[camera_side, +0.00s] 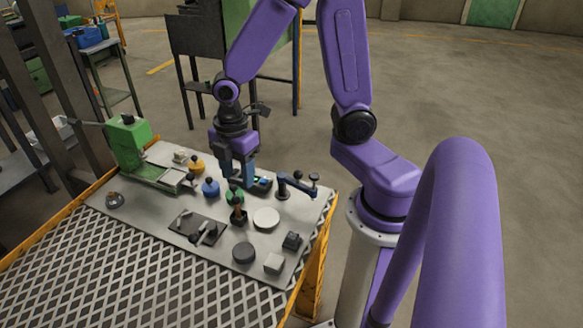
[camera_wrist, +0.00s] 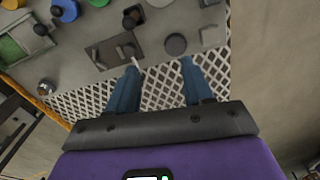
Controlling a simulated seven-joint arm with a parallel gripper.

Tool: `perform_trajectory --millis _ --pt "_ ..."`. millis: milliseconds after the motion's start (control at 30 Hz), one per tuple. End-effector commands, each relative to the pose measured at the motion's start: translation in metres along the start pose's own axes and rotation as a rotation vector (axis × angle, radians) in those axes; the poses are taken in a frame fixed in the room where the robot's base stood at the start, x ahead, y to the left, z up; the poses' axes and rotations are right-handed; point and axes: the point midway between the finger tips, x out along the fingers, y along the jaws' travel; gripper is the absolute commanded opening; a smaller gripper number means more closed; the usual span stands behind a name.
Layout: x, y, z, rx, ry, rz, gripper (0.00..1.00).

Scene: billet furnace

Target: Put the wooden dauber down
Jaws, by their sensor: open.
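A small brown upright piece (camera_side: 239,213), which looks like the wooden dauber, stands on the grey bench top beside a green pot (camera_side: 234,193). A brown and dark piece (camera_wrist: 132,16) that seems to be the same one shows near the top of the wrist view. My gripper (camera_side: 238,184) is open, with its blue fingers pointing down just behind the green pot. In the wrist view the fingers of my gripper (camera_wrist: 160,66) are spread apart with nothing between them. The dauber's lower end is too small to make out.
A blue pot (camera_side: 211,187) and a yellow pot (camera_side: 196,165) stand left of my gripper. A dark plate with a tool (camera_side: 198,228), a pale disc (camera_side: 266,218) and a dark disc (camera_side: 243,252) lie in front. A dark blue clamp-like fixture (camera_side: 297,186) stands right.

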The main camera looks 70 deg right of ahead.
Motion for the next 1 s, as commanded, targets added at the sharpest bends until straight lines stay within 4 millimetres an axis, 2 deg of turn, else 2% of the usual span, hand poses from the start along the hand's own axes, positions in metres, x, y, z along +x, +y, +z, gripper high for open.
perform_trajectory --millis 233,400,533,700,1000 --pt "-0.034 -0.064 -0.015 0.127 0.013 0.006 0.51" --pt "-0.053 -0.108 -0.013 0.219 0.02 0.003 0.51" --pt "-0.064 -0.135 -0.007 0.278 0.023 0.0 0.51" --pt "-0.07 -0.155 -0.001 0.326 0.024 -0.003 0.51" --pt "-0.071 -0.159 0.001 0.34 0.022 -0.004 0.51"
